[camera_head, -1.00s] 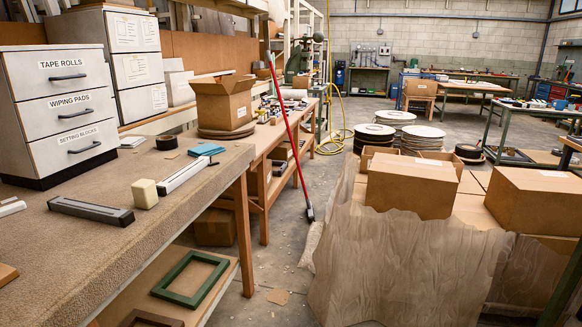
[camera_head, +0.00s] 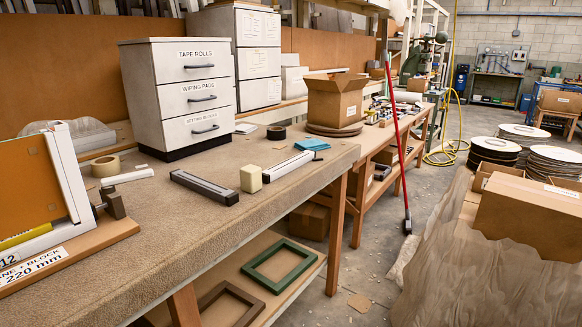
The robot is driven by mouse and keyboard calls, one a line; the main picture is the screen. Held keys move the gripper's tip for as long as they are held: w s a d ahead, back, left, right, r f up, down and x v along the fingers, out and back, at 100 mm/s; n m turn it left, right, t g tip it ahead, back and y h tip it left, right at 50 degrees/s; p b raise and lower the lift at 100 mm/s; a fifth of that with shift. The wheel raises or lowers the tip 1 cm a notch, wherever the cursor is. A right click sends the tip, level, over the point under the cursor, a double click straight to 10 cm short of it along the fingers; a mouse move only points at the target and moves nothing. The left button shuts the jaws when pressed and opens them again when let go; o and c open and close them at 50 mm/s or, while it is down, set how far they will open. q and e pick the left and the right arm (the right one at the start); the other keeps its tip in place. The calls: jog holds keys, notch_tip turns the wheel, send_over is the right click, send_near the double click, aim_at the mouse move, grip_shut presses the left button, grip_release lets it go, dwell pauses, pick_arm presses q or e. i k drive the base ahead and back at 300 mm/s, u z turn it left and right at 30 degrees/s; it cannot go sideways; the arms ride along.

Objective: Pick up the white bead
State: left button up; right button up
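Two white strips that could be the white bead lie on the carpeted bench (camera_head: 215,235). The longer white strip (camera_head: 288,166) lies slantwise at the right, just beyond a cream block (camera_head: 251,178). A shorter white strip (camera_head: 127,177) lies at the left, in front of a tape roll (camera_head: 105,166). A dark grey strip (camera_head: 204,187) lies between them, left of the cream block. I cannot tell which white strip is the bead. Neither of my grippers is in view.
A three-drawer cabinet (camera_head: 180,92) stands at the bench's back. A labelled fixture with an orange panel (camera_head: 25,185) stands at the left. Blue pads (camera_head: 312,144) and a black tape roll (camera_head: 276,132) lie beyond the longer strip. The bench front is clear.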

aim_at(274, 173)
jog(key=z, duration=0.75)
jog(key=k, duration=0.95)
jog(key=z, duration=1.1)
jog(key=i, duration=2.65)
jog(key=u, duration=1.3)
jog(key=i, duration=1.4)
jog(key=u, duration=1.35)
